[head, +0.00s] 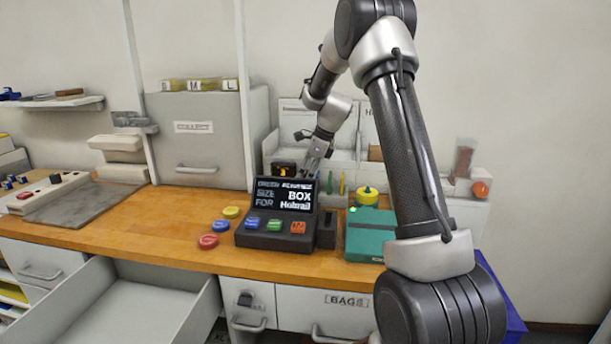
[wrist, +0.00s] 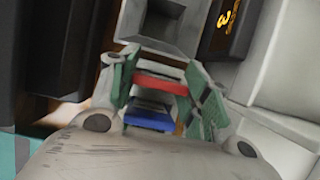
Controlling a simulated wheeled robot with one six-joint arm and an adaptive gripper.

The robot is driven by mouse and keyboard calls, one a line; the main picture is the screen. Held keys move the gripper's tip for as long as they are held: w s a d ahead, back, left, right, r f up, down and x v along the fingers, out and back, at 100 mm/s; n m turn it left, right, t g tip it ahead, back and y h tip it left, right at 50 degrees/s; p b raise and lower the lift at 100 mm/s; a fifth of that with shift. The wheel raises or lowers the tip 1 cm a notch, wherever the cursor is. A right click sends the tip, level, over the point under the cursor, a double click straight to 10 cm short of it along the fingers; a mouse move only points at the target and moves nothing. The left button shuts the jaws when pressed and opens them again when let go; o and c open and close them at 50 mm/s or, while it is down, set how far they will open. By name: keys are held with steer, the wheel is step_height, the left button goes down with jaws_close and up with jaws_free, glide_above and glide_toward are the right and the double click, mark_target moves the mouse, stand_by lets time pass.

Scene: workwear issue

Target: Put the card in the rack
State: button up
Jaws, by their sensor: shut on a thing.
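My gripper (wrist: 162,92) is shut on a small piece with a red strip (wrist: 160,84) and a blue part (wrist: 152,117) between its green-padded fingers. I take this piece to be the card; most of it is hidden by the fingers and palm. In the head view my gripper (head: 314,163) is small, behind the black order terminal (head: 275,241), and the card cannot be made out there. Just beyond the fingertips in the wrist view is a grey holder with a dark square opening (wrist: 166,14). I cannot tell whether it is the rack.
A dark box with an orange display (wrist: 226,22) is close on the right of the fingers. A teal box (head: 368,236) and a yellow-topped round thing (head: 367,195) stand right of the terminal. Coloured discs (head: 208,241) lie left of it. A drawer (head: 120,302) stands open at front left.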

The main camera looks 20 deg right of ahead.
steer(key=o, duration=0.9)
steer(key=shift+r, duration=4.55)
